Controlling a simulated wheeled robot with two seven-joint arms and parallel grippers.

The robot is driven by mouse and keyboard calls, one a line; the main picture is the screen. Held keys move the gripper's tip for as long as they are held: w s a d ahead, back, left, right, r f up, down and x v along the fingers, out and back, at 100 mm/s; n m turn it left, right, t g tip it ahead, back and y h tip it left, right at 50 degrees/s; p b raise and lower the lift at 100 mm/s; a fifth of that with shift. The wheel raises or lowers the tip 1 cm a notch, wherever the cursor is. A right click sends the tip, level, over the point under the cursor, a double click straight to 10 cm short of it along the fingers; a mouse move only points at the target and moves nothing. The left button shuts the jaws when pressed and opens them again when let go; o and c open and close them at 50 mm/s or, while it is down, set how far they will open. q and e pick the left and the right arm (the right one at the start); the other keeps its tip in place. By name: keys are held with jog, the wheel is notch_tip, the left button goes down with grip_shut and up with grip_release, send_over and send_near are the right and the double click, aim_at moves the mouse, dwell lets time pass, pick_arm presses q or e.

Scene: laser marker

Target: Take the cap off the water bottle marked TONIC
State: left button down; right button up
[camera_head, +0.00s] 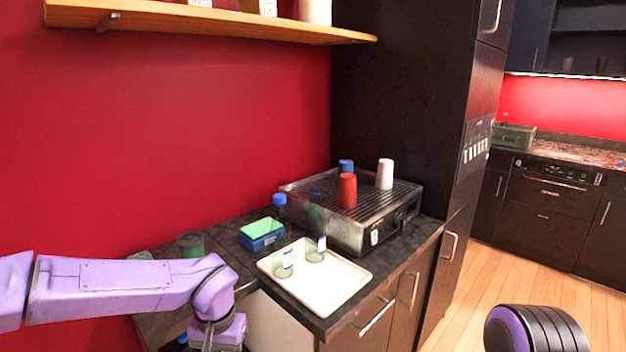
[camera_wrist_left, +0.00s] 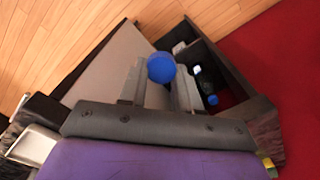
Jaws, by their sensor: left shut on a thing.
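My left gripper (camera_wrist_left: 159,78) is shut on a round blue cap (camera_wrist_left: 161,67), seen from above between the fingers in the left wrist view. Whether a bottle is beneath the cap is hidden. In the head view my left gripper (camera_head: 207,341) points down at the bottom edge, in front of the counter, and its fingertips are cut off. Two clear labelled vessels without caps, one at the left (camera_head: 283,263) and one at the right (camera_head: 316,249), stand on the white tray (camera_head: 335,292). No label is legible as TONIC.
A metal machine (camera_head: 372,226) on the counter carries a red cup (camera_head: 347,191), a white cup (camera_head: 385,174) and a blue-topped item (camera_head: 346,166). A blue box with a green top (camera_head: 262,233) is beside it. An open compartment (camera_wrist_left: 222,75) holds small items.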

pick_arm(q)
jog(key=s+d+r+m, duration=0.4)
jog(key=s+d+r, duration=0.3)
jog(key=w+d+n, duration=0.4)
jog(key=w+d, duration=0.3)
jog(key=d, duration=0.3)
jog(key=shift+w+d+f+n, duration=0.15)
jog(key=shift+w+f+n, duration=0.1)
jog(key=shift+n, duration=0.15)
pick_arm(e)
jog(key=shift+g+h, duration=0.4)
jog(key=shift+h, duration=0.1)
jog(key=s+d, duration=0.1)
jog(key=s+d+f, duration=0.1)
jog(key=s+d, duration=0.1)
jog(key=shift+d, duration=0.1)
